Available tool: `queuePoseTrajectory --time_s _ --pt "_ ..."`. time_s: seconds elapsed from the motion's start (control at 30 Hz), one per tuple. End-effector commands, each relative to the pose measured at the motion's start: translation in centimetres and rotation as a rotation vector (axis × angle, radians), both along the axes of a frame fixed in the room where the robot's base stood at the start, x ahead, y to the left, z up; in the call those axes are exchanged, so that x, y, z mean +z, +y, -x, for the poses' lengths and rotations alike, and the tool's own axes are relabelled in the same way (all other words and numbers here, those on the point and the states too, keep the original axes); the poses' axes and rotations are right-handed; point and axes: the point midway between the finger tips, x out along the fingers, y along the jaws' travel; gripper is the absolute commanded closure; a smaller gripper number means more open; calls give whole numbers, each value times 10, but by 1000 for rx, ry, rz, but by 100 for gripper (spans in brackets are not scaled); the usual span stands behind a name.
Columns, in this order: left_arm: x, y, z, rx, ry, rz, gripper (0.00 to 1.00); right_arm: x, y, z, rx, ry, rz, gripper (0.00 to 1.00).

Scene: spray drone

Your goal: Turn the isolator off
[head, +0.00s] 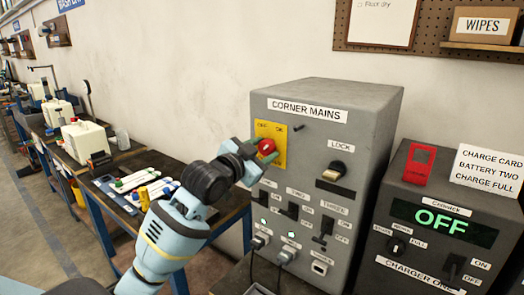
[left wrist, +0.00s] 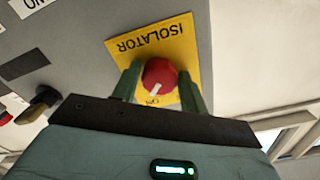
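The isolator is a red round knob (head: 266,147) on a yellow plate (head: 280,157) on the front of the grey CORNER MAINS cabinet (head: 377,115). In the left wrist view the knob (left wrist: 160,76) is seen upside down, with its white mark pointing at the ON label. OFF and ON stand along the plate's top edge in the head view. My left gripper (head: 258,150) is at the plate, one green finger on each side of the knob. In the left wrist view both fingers (left wrist: 160,80) appear to touch the knob. My right gripper is not in view.
A charger box (head: 450,215) reading OFF stands at right, with a red tag (head: 419,164) and a card on top. A bench with tools is at left.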

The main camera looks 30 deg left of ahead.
Motion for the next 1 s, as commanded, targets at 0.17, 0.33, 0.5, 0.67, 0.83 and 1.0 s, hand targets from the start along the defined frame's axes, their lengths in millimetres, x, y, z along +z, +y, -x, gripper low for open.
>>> queuePoseTrajectory --time_s 0.17,0.33,0.5,0.67,0.83,1.0 --pt "0 0 0 0 0 0 81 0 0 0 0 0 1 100" --pt "0 0 0 0 0 4 86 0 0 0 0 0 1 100" --pt "0 0 0 -1 3 37 86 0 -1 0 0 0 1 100" --pt "0 -1 0 -1 10 115 86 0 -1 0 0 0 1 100" --pt "0 -1 0 0 19 246 86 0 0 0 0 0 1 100" --pt "0 -1 0 0 31 405 86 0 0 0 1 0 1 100"
